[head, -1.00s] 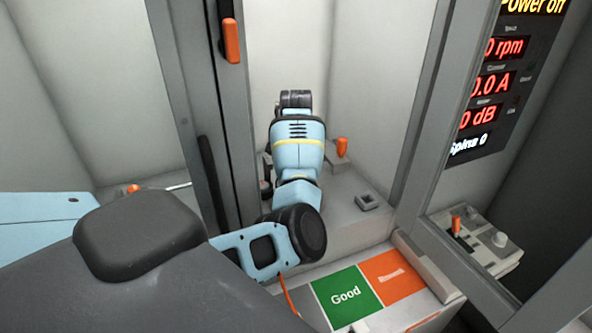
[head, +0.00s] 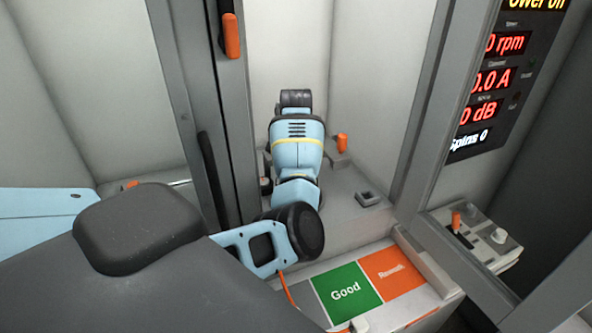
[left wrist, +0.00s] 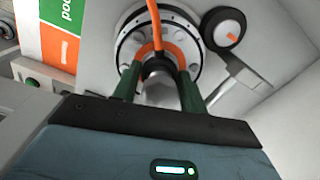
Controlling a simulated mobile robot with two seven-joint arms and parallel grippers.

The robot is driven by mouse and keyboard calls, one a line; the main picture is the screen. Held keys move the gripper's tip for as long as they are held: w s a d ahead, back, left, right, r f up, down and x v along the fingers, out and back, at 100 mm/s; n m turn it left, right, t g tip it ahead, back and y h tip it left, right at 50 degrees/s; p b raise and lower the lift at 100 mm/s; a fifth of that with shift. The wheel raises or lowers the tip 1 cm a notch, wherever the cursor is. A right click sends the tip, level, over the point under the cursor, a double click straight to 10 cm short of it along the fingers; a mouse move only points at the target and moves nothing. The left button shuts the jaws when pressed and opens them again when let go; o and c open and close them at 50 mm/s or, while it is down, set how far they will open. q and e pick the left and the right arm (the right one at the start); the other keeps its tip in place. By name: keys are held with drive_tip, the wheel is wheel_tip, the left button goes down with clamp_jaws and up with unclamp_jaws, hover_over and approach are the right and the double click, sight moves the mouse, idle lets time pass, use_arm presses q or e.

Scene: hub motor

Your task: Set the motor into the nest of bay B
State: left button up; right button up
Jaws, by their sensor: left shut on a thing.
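The motor (left wrist: 127,48) shows in the left wrist view as a round grey body with bolts around its rim and an orange ring inside. An orange cable (left wrist: 157,25) runs up from its middle. My left gripper (left wrist: 162,85) is shut on the motor's central shaft, its two green fingers on either side. In the head view my blue left arm reaches into the bay, and the gripper and motor are hidden behind it. The nest is not clearly visible, and I cannot tell whether the motor touches it. My right gripper is not in view.
A green "Good" pad (head: 346,293) and an orange pad (head: 392,270) lie at the bay's front. Grey posts (head: 420,130) frame the opening. A display (head: 488,85) reads 0 rpm.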

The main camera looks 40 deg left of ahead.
use_arm(q)
drive_tip(key=shift+f, duration=0.25)
idle(0.8)
drive_tip(key=o, duration=1.2)
drive_tip(key=shift+o, duration=0.8)
drive_tip(key=shift+f, duration=0.3)
wheel_tip(320, 180, up, 7)
drive_tip(key=shift+f, duration=0.15)
drive_tip(key=shift+r, duration=0.7)
